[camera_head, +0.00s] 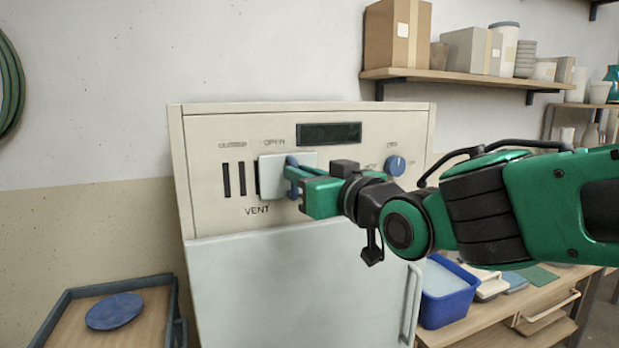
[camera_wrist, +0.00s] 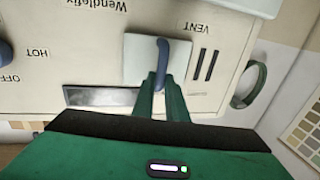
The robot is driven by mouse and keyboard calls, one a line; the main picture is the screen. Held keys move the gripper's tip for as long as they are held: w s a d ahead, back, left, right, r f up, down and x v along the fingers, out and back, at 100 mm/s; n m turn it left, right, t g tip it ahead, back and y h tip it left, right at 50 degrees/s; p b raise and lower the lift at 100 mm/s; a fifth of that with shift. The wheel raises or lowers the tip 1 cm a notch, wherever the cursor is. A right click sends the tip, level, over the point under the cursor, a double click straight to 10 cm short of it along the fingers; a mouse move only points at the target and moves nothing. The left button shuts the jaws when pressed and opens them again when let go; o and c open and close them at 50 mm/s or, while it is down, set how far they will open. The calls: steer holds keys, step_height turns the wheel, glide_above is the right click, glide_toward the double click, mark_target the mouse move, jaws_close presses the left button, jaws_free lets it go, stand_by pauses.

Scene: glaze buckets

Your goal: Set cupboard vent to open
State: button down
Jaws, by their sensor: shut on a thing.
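The cupboard (camera_head: 300,280) has a beige control panel with a vent slider on its upper left. The slider is a pale square plate (camera_head: 270,174) with an upright blue handle (camera_head: 290,164). The plate stands below the OPEN label, right of two clear dark slots and touching a third. A smaller label to the left is blurred. My gripper (camera_head: 293,180) is shut on the blue handle. In the wrist view, upside down, the fingertips (camera_wrist: 160,76) meet the handle (camera_wrist: 162,50) in front of the plate (camera_wrist: 138,58). What lies behind the plate is hidden.
A dark display (camera_head: 328,133) and a blue knob (camera_head: 396,165) are on the same panel. A tray table with a blue disc (camera_head: 115,311) stands at left. A blue tub (camera_head: 447,295) sits on a bench at right, below a loaded shelf (camera_head: 480,79).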

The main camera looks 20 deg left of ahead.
steer(key=shift+w+d, duration=0.25)
steer(key=shift+w, duration=0.05)
steer(key=c, duration=1.8)
jaws_free()
steer(key=shift+d, duration=0.1)
steer(key=shift+o, duration=0.2)
steer(key=shift+s, duration=0.1)
steer(key=v, duration=1)
steer(key=shift+d, duration=0.25)
steer(key=shift+s+f, duration=0.1)
